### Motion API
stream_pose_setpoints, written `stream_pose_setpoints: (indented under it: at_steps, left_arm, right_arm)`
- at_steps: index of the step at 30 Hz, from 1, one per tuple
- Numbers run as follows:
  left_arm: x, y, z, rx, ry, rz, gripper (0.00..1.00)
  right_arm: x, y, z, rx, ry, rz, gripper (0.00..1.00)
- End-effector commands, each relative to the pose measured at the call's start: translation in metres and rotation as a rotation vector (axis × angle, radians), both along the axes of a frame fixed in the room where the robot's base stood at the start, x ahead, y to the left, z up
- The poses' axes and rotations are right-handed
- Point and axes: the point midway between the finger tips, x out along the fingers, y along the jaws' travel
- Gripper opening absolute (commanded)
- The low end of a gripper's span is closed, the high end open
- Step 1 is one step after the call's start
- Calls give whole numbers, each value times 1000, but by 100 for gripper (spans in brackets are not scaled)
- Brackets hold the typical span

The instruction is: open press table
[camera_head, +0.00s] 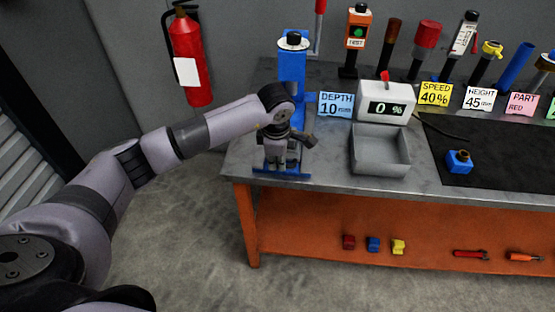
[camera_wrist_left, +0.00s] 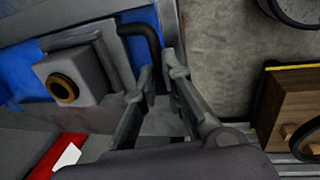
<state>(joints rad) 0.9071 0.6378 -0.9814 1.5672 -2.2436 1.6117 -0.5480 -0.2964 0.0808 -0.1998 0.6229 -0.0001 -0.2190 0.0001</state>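The press is a blue stand at the left end of the bench in the head view, with a blue column (camera_head: 292,68), a round black-and-white top and a blue base (camera_head: 283,175). My left gripper (camera_head: 290,160) is down in front of the column, above the base, and hides most of its middle. In the left wrist view, my left gripper's fingers (camera_wrist_left: 162,75) stand apart with a gap between them. A black bent bar (camera_wrist_left: 147,35) reaches close to the fingertips; I cannot tell whether they touch. A grey block with a brass ring (camera_wrist_left: 62,88) is left of them. Which part is the press table is unclear.
A grey tray (camera_head: 381,150) and a box reading 0 % (camera_head: 387,104) stand right of the press, with a blue DEPTH card (camera_head: 336,104) between. A black mat (camera_head: 490,165) holds a small blue part (camera_head: 459,161). A fire extinguisher (camera_head: 189,58) hangs on the wall behind my arm.

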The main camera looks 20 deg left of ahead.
Motion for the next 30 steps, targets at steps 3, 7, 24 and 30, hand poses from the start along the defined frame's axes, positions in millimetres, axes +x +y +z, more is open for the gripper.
stream_pose_setpoints:
  at_steps: [3, 7, 24, 30]
  left_arm:
    - [0, 1, -1, 3, 0, 1, 16]
    - [0, 1, -1, 3, 0, 1, 25]
    - [-2, -1, 24, 1, -5, 0, 30]
    - [-10, -3, 67, 2, -6, 0, 30]
  right_arm:
    - [-5, -2, 0, -3, 8, 0, 0]
    - [-7, -2, 0, -3, 11, -1, 0]
    - [-5, 0, 0, -1, 8, 0, 0]
    - [-5, 0, 0, 0, 7, 0, 0]
